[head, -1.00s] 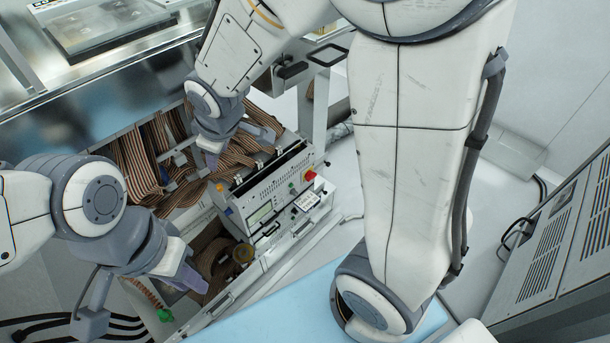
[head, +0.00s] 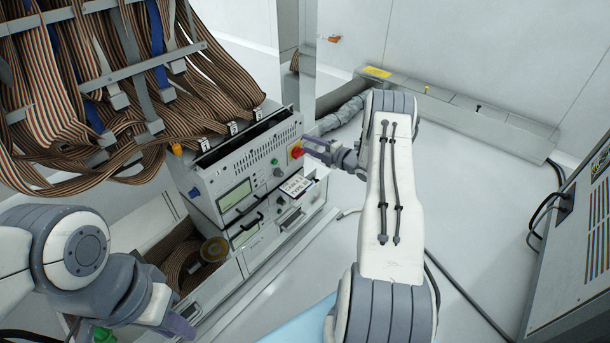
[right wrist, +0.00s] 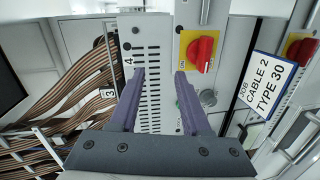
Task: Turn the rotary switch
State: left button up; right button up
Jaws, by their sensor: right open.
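The red rotary switch (head: 296,152) sits on a yellow plate at the right end of the grey instrument's front panel (head: 262,165). In the right wrist view the red switch (right wrist: 201,54) is just beyond and right of my right finger's tip. My right gripper (head: 314,146) is beside the switch, its fingers apart; in its wrist view (right wrist: 161,72) nothing is between them. I cannot tell whether a finger touches the switch. My left gripper (head: 180,326) is low at the left, partly hidden and cut off by the picture edge.
Striped ribbon cables (head: 130,100) hang behind and left of the instrument. A card reading "CABLE 2 TYPE 30" (right wrist: 263,86) stands right of the switch. An open drawer (head: 190,255) lies below.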

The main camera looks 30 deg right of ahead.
jog(key=n+t+y+b, duration=0.1)
jog(key=n+t+b, duration=0.1)
jog(key=b, duration=0.1)
send_near(302, 155)
jog(key=shift+m, duration=0.3)
jog(key=b+x, duration=0.4)
jog(key=x, duration=0.4)
jog(key=shift+w+b, duration=0.35)
jog(key=shift+b, duration=0.05)
pick_arm(q)
notch_tip(302, 155, down, 10)
jog(key=shift+r, duration=0.1)
pick_arm(e)
grip_shut()
